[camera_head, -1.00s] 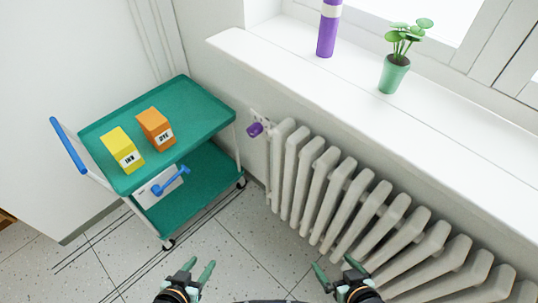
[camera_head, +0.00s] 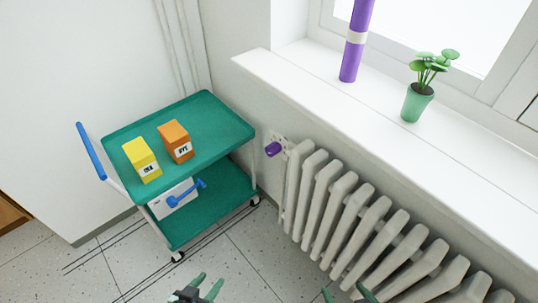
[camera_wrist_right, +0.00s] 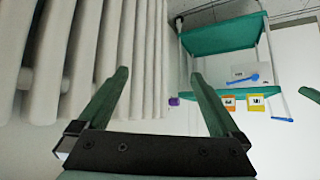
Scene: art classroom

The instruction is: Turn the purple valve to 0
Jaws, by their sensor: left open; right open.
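The purple valve (camera_head: 273,149) sits on the wall at the left end of the white radiator (camera_head: 352,205), near the cart's right corner. It also shows small in the right wrist view (camera_wrist_right: 174,101). Its scale marks are too small to read. My left gripper (camera_head: 208,287) is open and empty at the bottom of the head view, well below the valve. My right gripper (camera_head: 346,294) is mostly cut off at the bottom edge. In the right wrist view its two fingers (camera_wrist_right: 158,95) are apart with nothing between them.
A green two-shelf cart (camera_head: 215,121) with a blue handle stands left of the valve. It carries a yellow box (camera_head: 142,160) and an orange box (camera_head: 176,142). The windowsill (camera_head: 400,147) above holds a purple cylinder (camera_head: 355,45) and a potted plant (camera_head: 418,100). Floor before the cart is clear.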

